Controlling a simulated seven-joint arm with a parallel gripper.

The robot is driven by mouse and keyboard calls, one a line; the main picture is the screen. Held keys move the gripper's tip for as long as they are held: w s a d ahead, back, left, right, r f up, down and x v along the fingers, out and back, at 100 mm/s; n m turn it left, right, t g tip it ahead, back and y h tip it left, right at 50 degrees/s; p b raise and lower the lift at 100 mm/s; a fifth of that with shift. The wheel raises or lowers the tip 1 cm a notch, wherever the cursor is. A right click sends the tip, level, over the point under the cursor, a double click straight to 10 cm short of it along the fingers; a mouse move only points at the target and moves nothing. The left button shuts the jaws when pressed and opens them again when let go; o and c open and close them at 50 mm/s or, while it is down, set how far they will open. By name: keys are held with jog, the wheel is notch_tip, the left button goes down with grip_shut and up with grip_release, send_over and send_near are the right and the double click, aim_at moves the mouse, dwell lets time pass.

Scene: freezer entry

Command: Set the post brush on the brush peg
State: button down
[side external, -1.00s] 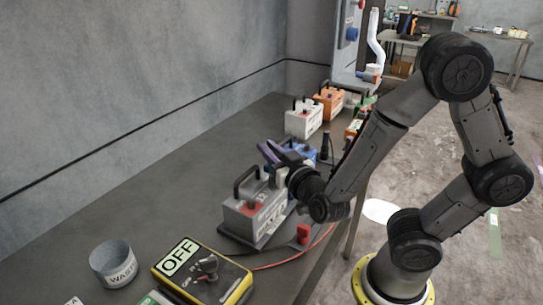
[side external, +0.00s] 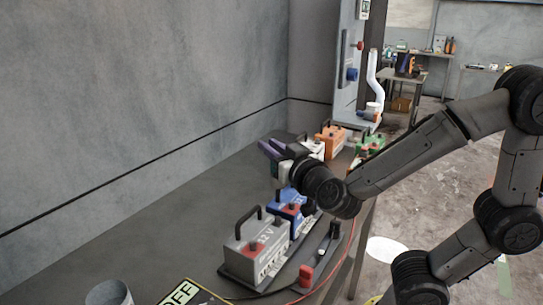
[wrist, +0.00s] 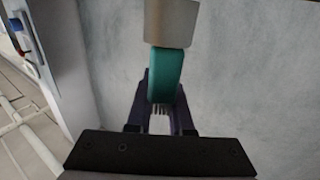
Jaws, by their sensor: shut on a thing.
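My gripper (wrist: 160,105) is shut on a teal piece (wrist: 167,75), which looks like the post brush's handle. A pale metal cylinder (wrist: 171,22) joins its far end in the wrist view. I cannot make out bristles. In the side view my gripper (side external: 269,149) is raised above the bench, with its purple fingers pointing left toward the wall. The brush is not clearly seen there. I cannot identify the brush peg for certain; a dark upright post (side external: 335,232) stands on the bench right of the batteries.
A grey 12 V battery (side external: 258,252) and a blue one (side external: 290,206) stand below my gripper. An orange battery (side external: 331,138) and a green one (side external: 371,143) are farther back. A red clamp (side external: 306,275) lies near the front edge.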

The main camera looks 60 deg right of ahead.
jog(key=shift+r, duration=1.55)
jog(key=shift+s+d, duration=0.1)
jog(key=s+d+f+m+g+h, duration=0.2)
jog(key=s+f, duration=0.3)
jog(key=f, duration=0.3)
jog(key=s+d+f+m+g+h, duration=0.2)
jog(key=s+f+m+g+h, duration=0.2)
jog(key=s+f, duration=0.2)
jog(key=shift+s+d+f+g+h, duration=0.15)
jog(key=shift+d+f+g+h, duration=0.15)
jog(key=shift+f, duration=0.6)
jog(key=shift+r, duration=0.1)
jog(key=shift+f, duration=2)
jog(key=shift+f, duration=1.3)
